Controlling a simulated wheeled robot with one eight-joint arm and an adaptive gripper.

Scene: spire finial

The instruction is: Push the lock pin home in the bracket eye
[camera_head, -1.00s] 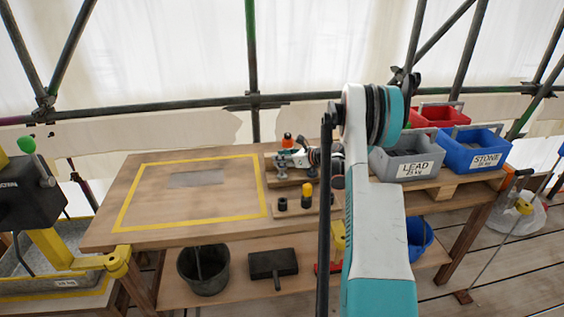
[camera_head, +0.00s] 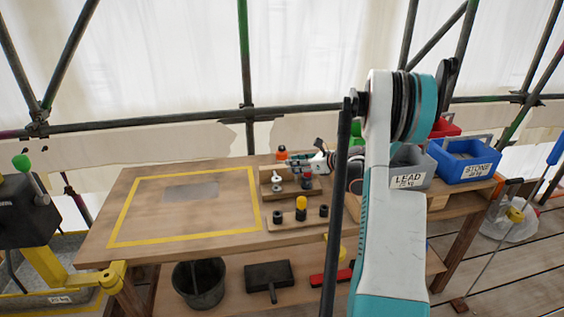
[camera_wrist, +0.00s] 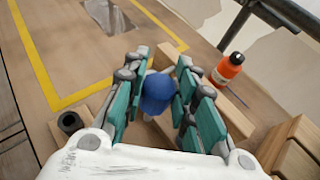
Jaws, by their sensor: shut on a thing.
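My gripper (camera_head: 298,167) is over the small wooden rack at the right part of the bench. In the wrist view my gripper (camera_wrist: 160,92) is shut on a blue-headed piece (camera_wrist: 158,95), which looks like the lock pin; its lower part is mostly hidden by the fingers. A pale piece with a ring-like top (camera_head: 277,181), possibly the bracket eye, stands on the rack left of my gripper. A dark cylinder (camera_head: 306,184) shows just below my gripper. I cannot tell whether the pin is in an eye.
An orange bottle (camera_head: 282,153) stands behind the rack. A front board holds a yellow-topped piece (camera_head: 301,204) between dark sockets (camera_head: 278,217). Grey LEAD (camera_head: 408,181) and blue STONE (camera_head: 465,168) crates stand to the right. The yellow-outlined bench area (camera_head: 180,225) is clear except for a grey plate.

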